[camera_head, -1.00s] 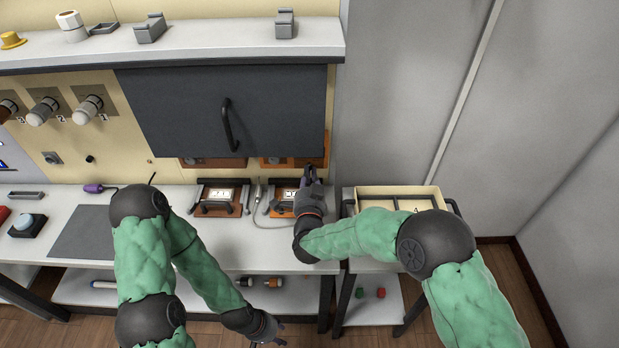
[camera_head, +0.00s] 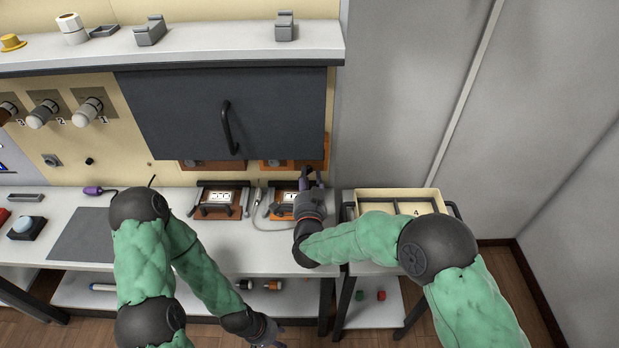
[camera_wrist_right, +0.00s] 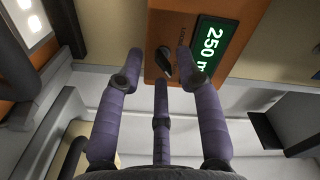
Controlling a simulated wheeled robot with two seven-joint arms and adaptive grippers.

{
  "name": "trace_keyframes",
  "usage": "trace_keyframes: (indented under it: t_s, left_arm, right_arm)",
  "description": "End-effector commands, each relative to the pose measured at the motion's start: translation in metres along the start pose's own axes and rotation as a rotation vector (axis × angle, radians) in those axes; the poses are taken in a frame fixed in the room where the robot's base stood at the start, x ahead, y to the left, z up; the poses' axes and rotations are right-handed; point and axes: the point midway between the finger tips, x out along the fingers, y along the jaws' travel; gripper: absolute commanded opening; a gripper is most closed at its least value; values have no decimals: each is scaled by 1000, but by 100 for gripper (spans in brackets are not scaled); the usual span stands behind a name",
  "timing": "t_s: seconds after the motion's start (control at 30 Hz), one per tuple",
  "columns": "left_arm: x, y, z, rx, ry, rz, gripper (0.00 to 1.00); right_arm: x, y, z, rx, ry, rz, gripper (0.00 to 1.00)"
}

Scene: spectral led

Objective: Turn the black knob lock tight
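The black knob (camera_wrist_right: 164,60) sits on an orange panel (camera_wrist_right: 176,32) beside a green "250 m" display in the right wrist view. In the head view, the orange panel (camera_head: 283,163) shows below the dark cabinet door, with the knob hidden behind my right gripper. My right gripper (camera_head: 312,176) is in front of the panel's right end. In the wrist view its purple fingers (camera_wrist_right: 158,72) are spread, with the knob between and just beyond their tips; I cannot tell whether any finger touches it. My left gripper (camera_head: 268,335) hangs low below the worktop, its fingers partly cut off.
The dark cabinet door (camera_head: 225,110) with its handle hangs just above. Two orange-based units (camera_head: 222,212) with handles stand on the worktop (camera_head: 165,258). A cream tray (camera_head: 375,194) is to the right. A cable lies by the right unit.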

Motion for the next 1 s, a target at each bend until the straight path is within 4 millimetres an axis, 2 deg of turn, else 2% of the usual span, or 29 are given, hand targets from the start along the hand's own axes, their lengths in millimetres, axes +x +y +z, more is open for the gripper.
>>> trace_keyframes:
  t_s: [0.17, 0.4, 0.6, 0.8, 1.0]
  left_arm:
    - [0, 0, 0, 0, 0, 0, 40]
    - [0, 0, 0, 0, 0, 0, 40]
    - [0, 0, 0, 0, 0, 0, 40]
    - [0, 0, 0, 0, 0, 0, 40]
    - [0, 0, 0, 0, 0, 0, 40]
  right_arm:
    - [-25, 0, 0, -1, -2, 0, 36]
    - [-74, -1, 1, -1, -3, -2, 36]
    - [-103, 0, 1, 0, -3, -1, 36]
    - [-115, 0, 0, 0, -1, 1, 36]
    - [-116, 0, 0, 0, -1, 1, 36]
